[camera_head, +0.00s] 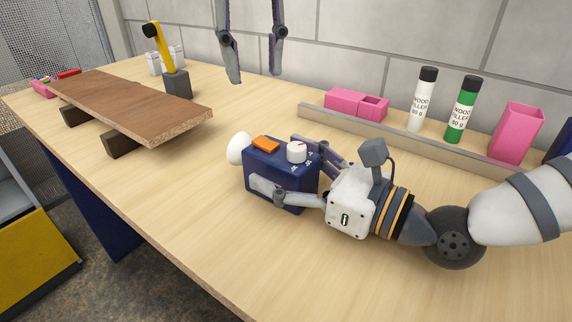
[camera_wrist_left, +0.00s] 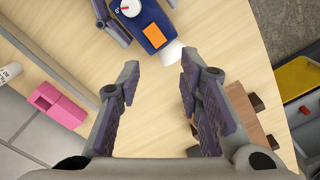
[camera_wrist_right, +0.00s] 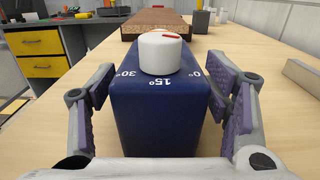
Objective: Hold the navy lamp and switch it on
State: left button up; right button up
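The navy lamp (camera_head: 262,165) stands on the table, a box with a white bulb (camera_head: 238,149), an orange button (camera_head: 266,144) and a white dial (camera_head: 297,151) with a red mark. In the right wrist view the lamp (camera_wrist_right: 160,115) lies between my right gripper's fingers (camera_wrist_right: 160,75). My left gripper (camera_head: 257,78) is open and empty, above the table behind the lamp. The left wrist view shows the lamp's orange button (camera_wrist_left: 154,36) beyond the open fingertips (camera_wrist_left: 160,62). The bulb shows no clear glow.
A brown board (camera_head: 130,105) rests on dark blocks at the left. A yellow-armed tool (camera_head: 163,50) stands behind it. A ledge (camera_head: 400,132) with a pink box (camera_head: 355,104), white bottle (camera_head: 422,100) and green bottle (camera_head: 461,110) runs along the back.

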jog(key=c, duration=1.2)
pick_arm(q)
jog(key=c, duration=0.4)
jog(key=shift+a+r+m, duration=0.1)
jog(key=shift+r+m, duration=0.35)
jog(key=shift+m, duration=0.25)
grip_shut()
jog(key=s+r+m+t, duration=0.1)
jog(key=m, duration=0.2)
jog(key=r+m+t+h, duration=0.1)
jog(key=r+m, duration=0.1)
jog(key=m, duration=0.1)
jog(key=s+r+m+t, duration=0.1)
jog(key=m, duration=0.2)
jog(key=shift+s+r+h, duration=0.25)
jog(key=shift+s+h, duration=0.05)
jog(key=shift+s, duration=0.05)
